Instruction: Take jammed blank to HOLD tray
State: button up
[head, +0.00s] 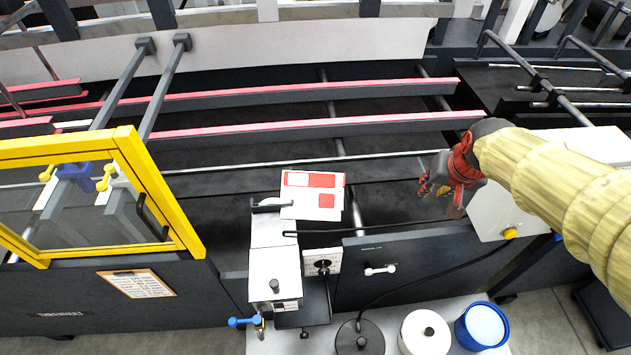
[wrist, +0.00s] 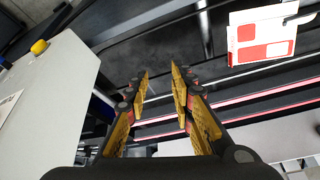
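The jammed blank appears to be the white and red carton piece (head: 325,206). It lies over the machine's dark bed, at the upper end of a white unit, with a dark bar across its left edge. It also shows at the upper right of the wrist view (wrist: 283,46). My gripper (head: 434,188) is to the right of the blank, apart from it, over the bed. In the wrist view my gripper (wrist: 160,72) has its yellow-padded fingers apart with nothing between them. No tray marked HOLD can be made out.
A yellow-framed guard (head: 160,195) stands at left. The white unit (head: 272,270) stands below the blank. Red-edged rails (head: 300,127) cross behind. A white container (head: 424,335) and blue tub (head: 482,325) stand in front. A grey box (wrist: 45,90) is close left of my gripper in the wrist view.

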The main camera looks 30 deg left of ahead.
jog(key=w+a+f+n+p, duration=0.1)
jog(key=a+f, duration=0.2)
jog(key=a, duration=0.4)
jog(key=w+a+f+n+p, duration=0.1)
jog(key=w+a+f+p, duration=0.15)
jog(key=a, duration=0.45)
jog(key=g, duration=0.1)
send_near(344, 184)
jog(key=w+d+f, duration=0.1)
jog(key=shift+y, duration=0.4)
jog(key=x, duration=0.5)
jog(key=s+x, duration=0.1)
jog(key=x, duration=0.1)
jog(key=shift+w+a+f, duration=0.15)
jog(key=shift+a+f, duration=0.05)
jog(key=shift+f, duration=0.1)
jog(key=shift+w+a+f+b, duration=0.15)
jog(key=shift+w+f+b, duration=0.05)
jog(key=shift+f+b, duration=0.1)
jog(key=shift+c, duration=0.7)
jog(key=c, duration=0.4)
grip_shut()
